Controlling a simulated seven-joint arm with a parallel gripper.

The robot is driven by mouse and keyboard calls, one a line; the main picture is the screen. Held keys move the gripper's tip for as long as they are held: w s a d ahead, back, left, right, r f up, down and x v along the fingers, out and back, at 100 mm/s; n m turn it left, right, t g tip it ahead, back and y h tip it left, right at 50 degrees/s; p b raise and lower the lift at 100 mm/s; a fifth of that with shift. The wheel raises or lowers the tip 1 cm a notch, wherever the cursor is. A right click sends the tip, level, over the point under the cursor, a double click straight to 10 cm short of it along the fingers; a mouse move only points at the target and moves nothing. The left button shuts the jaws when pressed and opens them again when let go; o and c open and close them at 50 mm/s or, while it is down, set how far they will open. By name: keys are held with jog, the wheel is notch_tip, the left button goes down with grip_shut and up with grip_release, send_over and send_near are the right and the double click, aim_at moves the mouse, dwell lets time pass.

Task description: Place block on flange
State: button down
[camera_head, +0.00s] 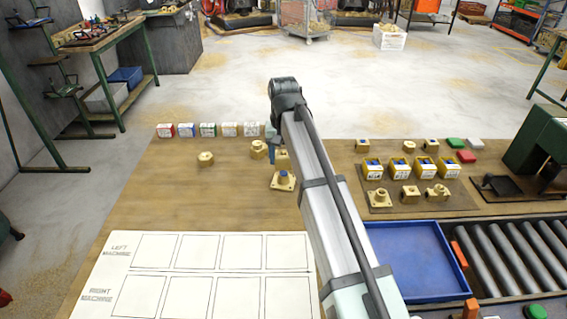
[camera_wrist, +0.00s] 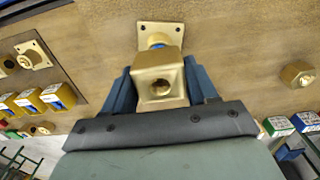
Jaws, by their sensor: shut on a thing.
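In the wrist view a brass block (camera_wrist: 158,88) with a round hole in its near face sits between the dark blue fingers of my gripper (camera_wrist: 160,88). My gripper is shut on it. Just beyond the block is a flange (camera_wrist: 175,30) with a square, holed base plate and a blue ring, partly covered by the block. In the head view the flange (camera_head: 284,185) stands on the table with blue on top. The held block (camera_head: 282,160) shows just behind it, partly hidden by my arm. I cannot tell whether block and flange touch.
Brass pieces stand to the left (camera_head: 206,159) and close beside my gripper (camera_head: 258,150). A row of small boxes (camera_head: 208,130) lines the back edge. A board with yellow boxes (camera_head: 396,168), a blue tray (camera_head: 415,262) and rollers lie right. The front-left holds a marked white sheet (camera_head: 130,285).

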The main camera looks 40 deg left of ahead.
aim_at(283, 163)
jog(key=shift+f, duration=1.4)
jog(key=shift+c, duration=1.6)
grip_release()
jog(key=shift+f, duration=0.1)
notch_tip(283, 163, up, 12)
jog(key=shift+r, duration=0.15)
